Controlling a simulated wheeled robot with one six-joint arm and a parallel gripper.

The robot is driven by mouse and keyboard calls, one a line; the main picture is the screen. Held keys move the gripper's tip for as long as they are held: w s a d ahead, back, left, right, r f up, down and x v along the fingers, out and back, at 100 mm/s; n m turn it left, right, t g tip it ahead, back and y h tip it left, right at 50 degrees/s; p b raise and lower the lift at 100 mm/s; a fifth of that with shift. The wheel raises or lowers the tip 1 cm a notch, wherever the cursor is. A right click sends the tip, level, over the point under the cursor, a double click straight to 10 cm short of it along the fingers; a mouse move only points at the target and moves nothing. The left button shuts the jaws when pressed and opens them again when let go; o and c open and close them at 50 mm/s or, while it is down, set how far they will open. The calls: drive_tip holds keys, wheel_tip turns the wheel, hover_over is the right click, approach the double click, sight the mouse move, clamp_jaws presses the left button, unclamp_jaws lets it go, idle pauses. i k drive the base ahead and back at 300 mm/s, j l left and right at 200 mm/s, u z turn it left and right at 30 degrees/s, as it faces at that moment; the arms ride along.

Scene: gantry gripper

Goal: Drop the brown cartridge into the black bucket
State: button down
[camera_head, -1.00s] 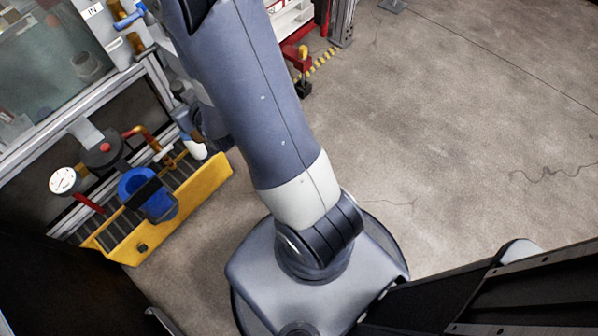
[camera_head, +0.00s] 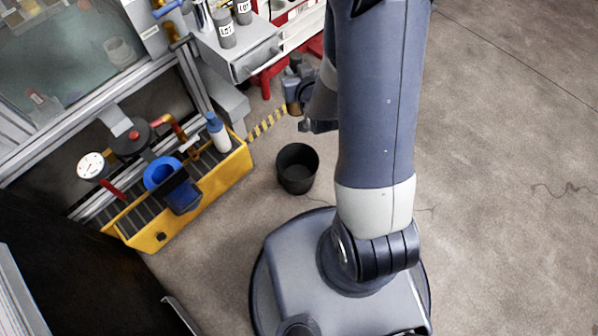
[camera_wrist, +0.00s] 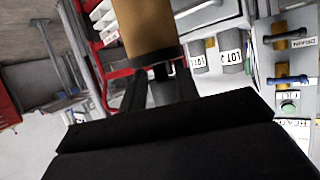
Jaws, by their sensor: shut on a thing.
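The brown cartridge (camera_wrist: 150,28) fills the top middle of the wrist view, with a dark band at its lower end. My gripper (camera_wrist: 152,82) is shut on it; the dark fingers reach up to the cartridge. The black bucket (camera_head: 297,169) stands on the floor in the head view, below my gripper in the picture and left of my arm. Its open top faces up, and the inside looks empty.
A grey cabinet (camera_head: 245,62) with labelled LOT canisters (camera_head: 225,30) stands behind. The concrete floor (camera_head: 500,170) on the right is clear.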

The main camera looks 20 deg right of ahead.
sight(301, 177)
drive_tip(key=u, duration=2)
drive_tip(key=k+l+u, duration=0.65)
drive_tip(key=k+l, duration=0.55)
drive_tip(key=k, duration=0.05)
